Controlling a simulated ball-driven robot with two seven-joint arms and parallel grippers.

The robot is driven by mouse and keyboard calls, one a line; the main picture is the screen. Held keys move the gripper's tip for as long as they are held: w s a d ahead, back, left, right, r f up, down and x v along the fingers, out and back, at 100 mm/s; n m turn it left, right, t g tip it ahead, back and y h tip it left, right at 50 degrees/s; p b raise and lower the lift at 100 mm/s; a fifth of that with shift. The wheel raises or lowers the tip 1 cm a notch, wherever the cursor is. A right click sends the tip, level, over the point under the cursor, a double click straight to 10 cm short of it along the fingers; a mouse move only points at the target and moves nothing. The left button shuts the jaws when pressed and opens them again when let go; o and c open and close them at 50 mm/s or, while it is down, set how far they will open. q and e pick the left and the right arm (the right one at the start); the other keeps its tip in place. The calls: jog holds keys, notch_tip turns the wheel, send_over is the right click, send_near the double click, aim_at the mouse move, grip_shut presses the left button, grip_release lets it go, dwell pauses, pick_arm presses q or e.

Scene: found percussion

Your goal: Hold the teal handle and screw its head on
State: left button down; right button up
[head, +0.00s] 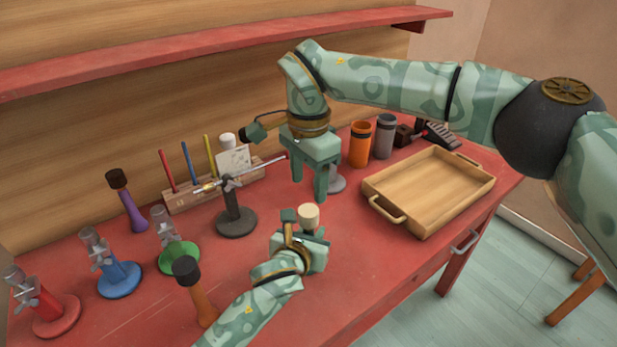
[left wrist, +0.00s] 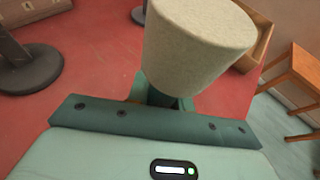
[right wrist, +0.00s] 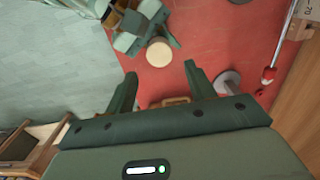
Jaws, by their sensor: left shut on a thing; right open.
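A cream head (head: 308,215) stands upright above my left gripper (head: 303,230), which is shut. In the left wrist view the cream head (left wrist: 195,45) is large, right above the jaws. The handle beneath it is mostly hidden by the jaws, and I cannot tell how tightly the head sits on it. My right gripper (head: 309,187) is open and empty, pointing down, behind the head. In the right wrist view the cream head (right wrist: 160,52) shows round from above, just beyond the open fingertips and apart from them.
A dark stand (head: 236,222) with a thin rod is left of my right gripper. A wooden tray (head: 432,218) lies to the right. An orange cup (head: 359,145) and a grey cup (head: 384,137) stand behind. Coloured stands and an orange-handled mallet (head: 199,298) are at left.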

aim_at(308, 210)
jog(key=shift+f, duration=4.05)
jog(key=c, duration=1)
jog(key=m, duration=0.7)
jog(key=shift+m, duration=0.4)
jog(key=m, duration=0.5)
